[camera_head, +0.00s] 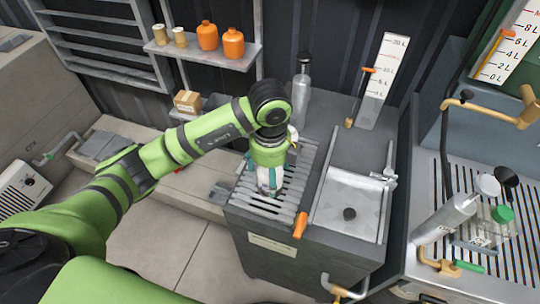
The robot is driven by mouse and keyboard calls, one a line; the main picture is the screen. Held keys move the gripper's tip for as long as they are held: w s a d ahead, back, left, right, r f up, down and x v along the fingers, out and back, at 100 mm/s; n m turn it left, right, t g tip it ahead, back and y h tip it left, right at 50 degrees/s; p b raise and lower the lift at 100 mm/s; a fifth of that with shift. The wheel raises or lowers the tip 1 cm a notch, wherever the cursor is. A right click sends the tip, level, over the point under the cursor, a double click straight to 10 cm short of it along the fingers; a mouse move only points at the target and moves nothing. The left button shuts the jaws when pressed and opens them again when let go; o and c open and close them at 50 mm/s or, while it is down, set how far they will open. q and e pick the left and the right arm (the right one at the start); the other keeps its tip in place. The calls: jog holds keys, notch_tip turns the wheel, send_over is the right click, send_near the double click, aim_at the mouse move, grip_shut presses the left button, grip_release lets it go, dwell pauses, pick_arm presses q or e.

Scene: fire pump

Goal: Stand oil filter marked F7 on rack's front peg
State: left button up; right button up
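My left gripper (266,187) points down over a slatted grey drain rack (296,180) on top of the dark cabinet. Pale and teal parts show at its fingertips. I cannot tell whether they are only the fingers or a thing held between them. No F7 mark is legible anywhere, and I cannot pick out the oil filter for sure. No peg can be made out; the gripper and arm hide part of the slats. My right gripper is not in view.
A sink (349,208) lies right of the slats, with an orange handle (300,226) at the front edge. A grey cylinder (301,80) stands behind. A tilted pale cylinder (445,218) is on the right bench. A shelf (205,53) holds orange jars (233,43).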

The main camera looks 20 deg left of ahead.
pick_arm(q)
notch_tip(320, 180, up, 11)
jog(key=shift+f, duration=0.1)
